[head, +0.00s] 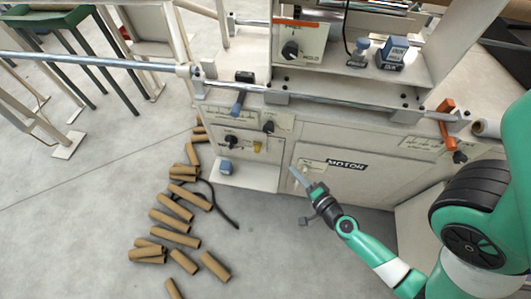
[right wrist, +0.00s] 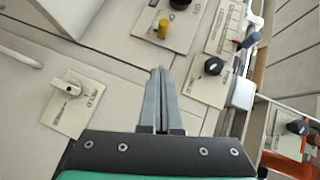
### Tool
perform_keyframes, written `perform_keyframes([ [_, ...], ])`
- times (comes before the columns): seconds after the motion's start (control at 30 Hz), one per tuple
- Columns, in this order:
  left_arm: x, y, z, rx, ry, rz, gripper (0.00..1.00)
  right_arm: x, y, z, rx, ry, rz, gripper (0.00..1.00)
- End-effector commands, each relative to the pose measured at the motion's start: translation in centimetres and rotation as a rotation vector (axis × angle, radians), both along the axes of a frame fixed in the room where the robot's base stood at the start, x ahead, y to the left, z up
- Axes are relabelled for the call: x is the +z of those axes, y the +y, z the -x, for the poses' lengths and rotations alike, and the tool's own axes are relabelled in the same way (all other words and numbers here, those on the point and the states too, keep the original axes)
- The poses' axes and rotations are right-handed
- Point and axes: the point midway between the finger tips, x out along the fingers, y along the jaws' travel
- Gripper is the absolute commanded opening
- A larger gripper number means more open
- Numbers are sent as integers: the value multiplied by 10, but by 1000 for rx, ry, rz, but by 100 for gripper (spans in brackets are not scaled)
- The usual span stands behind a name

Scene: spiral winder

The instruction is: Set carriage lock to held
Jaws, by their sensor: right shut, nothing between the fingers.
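No label reading "carriage lock" is legible, so I cannot tell which control it is. A black knob (head: 291,49) sits on the carriage's cream plate under an orange bar; a similar knob (right wrist: 298,127) shows at the right of the right wrist view. Lower on the machine front are another black knob (head: 268,126), a lever with a blue handle (head: 237,103) and a yellow knob (head: 257,147). My right gripper (head: 294,174) is shut and empty, in front of the machine near the MOTOR panel. In the right wrist view its fingers (right wrist: 160,72) lie together, touching no control. My left gripper is out of view.
A pale switch (right wrist: 68,85) on a small plate is left of the fingers in the wrist view. A long steel rail (head: 330,98) crosses the machine front. Cardboard tubes (head: 175,220) litter the floor.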

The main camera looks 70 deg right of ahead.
Motion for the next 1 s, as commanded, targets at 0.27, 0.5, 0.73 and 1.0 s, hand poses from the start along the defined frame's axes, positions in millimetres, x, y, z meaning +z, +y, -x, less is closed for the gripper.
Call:
perform_keyframes([
  [0.27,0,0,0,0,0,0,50,1,-1,-2,1,-3,3,0],
  [0.5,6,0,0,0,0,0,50,-1,-15,-20,0,-7,5,0],
  [0.73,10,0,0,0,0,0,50,-12,-43,-59,0,-7,5,0],
  [1.0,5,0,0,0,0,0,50,-28,-54,-104,8,-4,5,0],
])
